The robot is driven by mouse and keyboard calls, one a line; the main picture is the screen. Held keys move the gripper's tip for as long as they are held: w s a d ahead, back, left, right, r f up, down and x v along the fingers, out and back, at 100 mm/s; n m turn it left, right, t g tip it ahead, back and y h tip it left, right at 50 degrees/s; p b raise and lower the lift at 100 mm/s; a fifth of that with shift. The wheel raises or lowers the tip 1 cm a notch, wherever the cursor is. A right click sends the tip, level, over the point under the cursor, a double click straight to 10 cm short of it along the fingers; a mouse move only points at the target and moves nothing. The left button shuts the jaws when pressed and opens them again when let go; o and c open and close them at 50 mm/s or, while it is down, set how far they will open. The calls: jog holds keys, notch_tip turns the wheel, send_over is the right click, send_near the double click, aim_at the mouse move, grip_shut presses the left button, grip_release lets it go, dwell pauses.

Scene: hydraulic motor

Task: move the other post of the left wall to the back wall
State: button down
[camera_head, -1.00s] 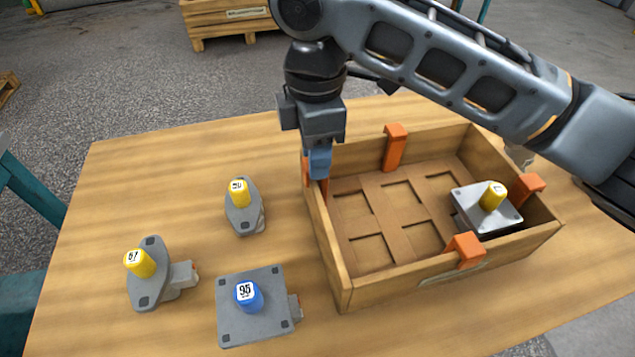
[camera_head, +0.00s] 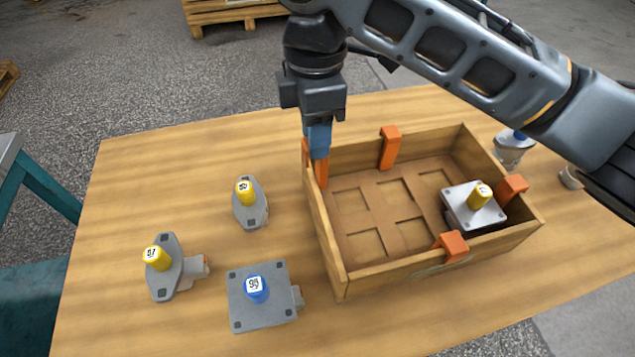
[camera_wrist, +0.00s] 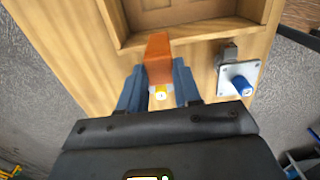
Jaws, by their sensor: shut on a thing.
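The crate (camera_head: 340,245) is a wooden box with orange posts on its walls. My gripper (camera_head: 319,150), with blue fingers, is shut on an orange post (camera_head: 321,174) at the back end of the left wall. In the wrist view my gripper (camera_wrist: 160,90) has this orange post (camera_wrist: 159,58) between its fingers. I cannot tell whether the post is still seated on the wall or lifted slightly. The back wall (camera_head: 430,147) bears one orange post (camera_head: 390,148) left of its middle; the rest of that wall's rim is bare.
Orange posts stand on the right (camera_head: 513,188) and front (camera_head: 452,244) walls. A yellow-shaft motor (camera_head: 470,212) sits inside at right. Left of the crate lie two yellow-shaft motors (camera_head: 249,212) (camera_head: 163,280) and a blue-shaft one (camera_head: 262,310). Another part (camera_head: 513,148) stands behind right.

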jog(key=shift+r+p, duration=1.95)
jog(key=shift+r, duration=0.3)
